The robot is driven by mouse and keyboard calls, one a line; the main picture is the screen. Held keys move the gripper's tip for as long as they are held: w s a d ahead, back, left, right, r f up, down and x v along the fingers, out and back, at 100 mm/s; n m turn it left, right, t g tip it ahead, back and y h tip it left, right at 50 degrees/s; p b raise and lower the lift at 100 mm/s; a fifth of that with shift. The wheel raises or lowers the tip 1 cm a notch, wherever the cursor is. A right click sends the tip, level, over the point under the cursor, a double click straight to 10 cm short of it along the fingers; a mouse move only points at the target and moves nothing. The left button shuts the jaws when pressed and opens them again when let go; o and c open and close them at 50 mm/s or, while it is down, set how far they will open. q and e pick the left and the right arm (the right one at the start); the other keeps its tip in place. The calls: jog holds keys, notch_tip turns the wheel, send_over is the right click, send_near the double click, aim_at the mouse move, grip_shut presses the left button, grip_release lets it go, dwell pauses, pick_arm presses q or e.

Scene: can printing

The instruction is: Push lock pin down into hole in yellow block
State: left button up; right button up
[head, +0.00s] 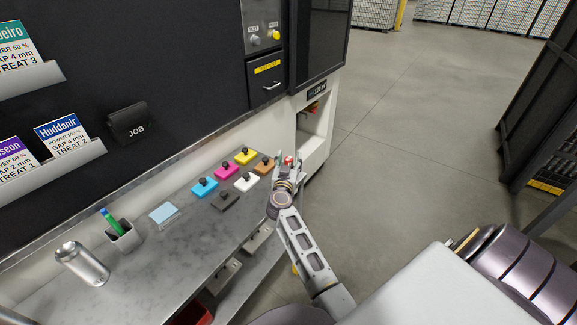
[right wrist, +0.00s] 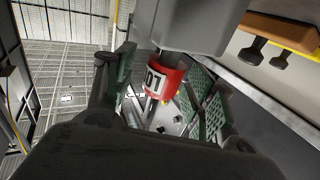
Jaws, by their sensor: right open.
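My right gripper (head: 286,160) is at the far right end of the bench, near the white cabinet. Its jaws are open, with green ribbed pads apart in the right wrist view (right wrist: 168,98). A red cylinder with a white "01" label (right wrist: 165,77) shows between the pads, below a grey body; I cannot tell whether either pad touches it. No lock pin or hole is clearly visible. A yellow block with a black knob (head: 246,156) stands on the bench. My left gripper is out of view.
Pink (head: 226,171), blue (head: 204,187), white (head: 247,182), dark grey (head: 224,202) and brown (head: 265,165) knobbed blocks stand left of the gripper. A can (head: 82,264) and a pen cup (head: 124,237) are at the left. Open floor lies to the right.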

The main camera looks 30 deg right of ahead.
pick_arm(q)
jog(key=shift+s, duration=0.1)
pick_arm(e)
jog(key=c, duration=1.2)
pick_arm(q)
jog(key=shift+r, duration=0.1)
pick_arm(e)
jog(key=shift+r, duration=0.1)
